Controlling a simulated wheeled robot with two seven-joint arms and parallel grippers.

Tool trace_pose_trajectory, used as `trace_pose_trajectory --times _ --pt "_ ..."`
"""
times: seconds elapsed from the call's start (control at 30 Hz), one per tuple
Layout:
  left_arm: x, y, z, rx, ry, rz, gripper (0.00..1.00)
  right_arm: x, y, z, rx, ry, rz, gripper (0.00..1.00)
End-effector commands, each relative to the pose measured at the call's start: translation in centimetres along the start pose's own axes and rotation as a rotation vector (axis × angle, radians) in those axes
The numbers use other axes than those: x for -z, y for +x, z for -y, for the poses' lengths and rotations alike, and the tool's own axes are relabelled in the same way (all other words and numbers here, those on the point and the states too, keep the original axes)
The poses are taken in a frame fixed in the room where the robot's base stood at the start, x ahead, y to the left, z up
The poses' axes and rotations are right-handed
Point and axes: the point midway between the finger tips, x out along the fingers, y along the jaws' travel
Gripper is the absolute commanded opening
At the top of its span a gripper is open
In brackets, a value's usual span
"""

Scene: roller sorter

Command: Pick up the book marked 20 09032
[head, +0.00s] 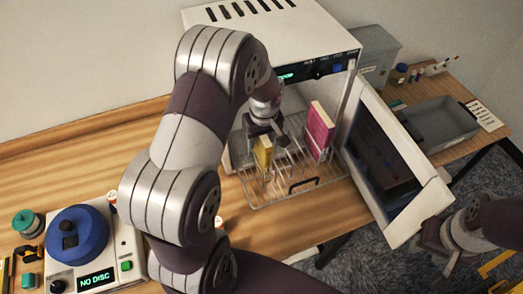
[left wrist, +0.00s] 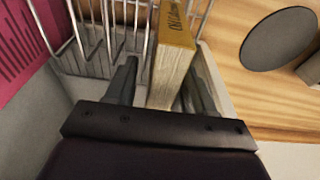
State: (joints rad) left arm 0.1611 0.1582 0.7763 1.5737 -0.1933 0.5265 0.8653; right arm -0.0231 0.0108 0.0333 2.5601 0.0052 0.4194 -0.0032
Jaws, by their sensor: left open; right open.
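A yellow book (head: 264,152) stands upright in a wire rack (head: 300,186) at the mouth of an open cabinet. A magenta book (head: 319,127) stands in the same rack to its right. I cannot read the number 20 09032 on either. My left gripper (head: 270,128) is open at the yellow book. In the left wrist view, the open fingers of the left gripper (left wrist: 164,82) lie on either side of the yellow book (left wrist: 173,60), and the magenta book (left wrist: 22,50) is at the left edge. My right gripper (head: 438,248) is open and empty at the lower right.
The white cabinet (head: 290,35) has its door (head: 392,165) swung open to the right of the rack. A device with a blue top (head: 76,234) reads NO DISC at the left. A grey tray (head: 437,122) is at the right. The wooden table (head: 70,165) is clear at centre left.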

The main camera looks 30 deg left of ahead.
Motion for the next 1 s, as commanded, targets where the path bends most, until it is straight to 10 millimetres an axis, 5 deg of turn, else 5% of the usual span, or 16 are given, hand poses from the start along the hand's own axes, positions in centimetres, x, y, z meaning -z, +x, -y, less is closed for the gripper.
trace_pose_trajectory --times 0.47,0.63,1.0 --pt "-0.06 0.33 0.0 0.0 0.0 0.0 0.53 -0.03 0.27 0.0 0.0 0.0 0.0 0.43" --pt "-0.06 0.33 0.0 0.0 0.0 0.0 0.0 -0.03 0.27 0.0 0.0 0.0 0.0 0.43" --pt "0.04 -0.15 -0.02 -0.001 0.0 -0.001 0.0 0.02 -0.12 0.0 0.0 0.0 0.0 0.43"
